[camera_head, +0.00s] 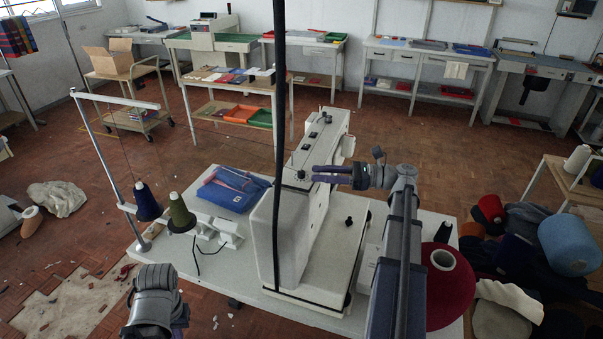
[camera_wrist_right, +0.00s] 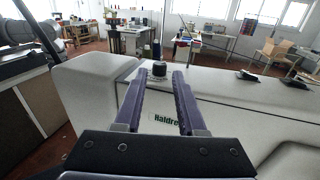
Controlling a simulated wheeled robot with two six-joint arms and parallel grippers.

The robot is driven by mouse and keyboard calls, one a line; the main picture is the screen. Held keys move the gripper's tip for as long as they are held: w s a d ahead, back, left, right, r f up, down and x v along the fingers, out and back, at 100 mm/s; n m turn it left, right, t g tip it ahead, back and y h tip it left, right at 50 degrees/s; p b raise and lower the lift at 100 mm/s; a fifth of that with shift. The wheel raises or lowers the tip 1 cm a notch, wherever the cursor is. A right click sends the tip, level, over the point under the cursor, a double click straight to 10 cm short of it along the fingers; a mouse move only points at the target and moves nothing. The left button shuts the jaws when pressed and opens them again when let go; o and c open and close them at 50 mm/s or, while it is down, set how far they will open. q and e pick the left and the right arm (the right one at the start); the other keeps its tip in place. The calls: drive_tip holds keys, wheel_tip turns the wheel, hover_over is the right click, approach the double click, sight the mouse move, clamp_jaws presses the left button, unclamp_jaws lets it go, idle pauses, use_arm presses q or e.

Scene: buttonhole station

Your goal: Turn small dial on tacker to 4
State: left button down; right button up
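The tacker, a white machine (camera_head: 262,235), stands on the white table in the head view. A small black dial (camera_head: 301,174) sits on top of its near end. In the right wrist view the dial (camera_wrist_right: 159,68) stands upright on a pale disc, between and just beyond my fingertips. Its number marks are too small to read. My right gripper (camera_head: 314,173) comes in from the right, open, its purple fingers apart close to the dial. They also show in the wrist view (camera_wrist_right: 157,77). My left gripper (camera_head: 157,318) is low at the left, its fingertips mostly hidden.
More small knobs (camera_head: 313,134) run along the tacker's top. A blue folded cloth (camera_head: 232,188), a dark blue cone (camera_head: 147,202) and a green cone (camera_head: 181,212) are left of it. A dark red cone (camera_head: 450,290) stands to the right. The front left tabletop (camera_head: 215,268) is clear.

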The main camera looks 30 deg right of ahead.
sight(305, 173)
drive_tip(key=x, duration=0.5)
drive_tip(key=shift+w+a, duration=0.2)
drive_tip(key=shift+a, duration=0.05)
clamp_jaws()
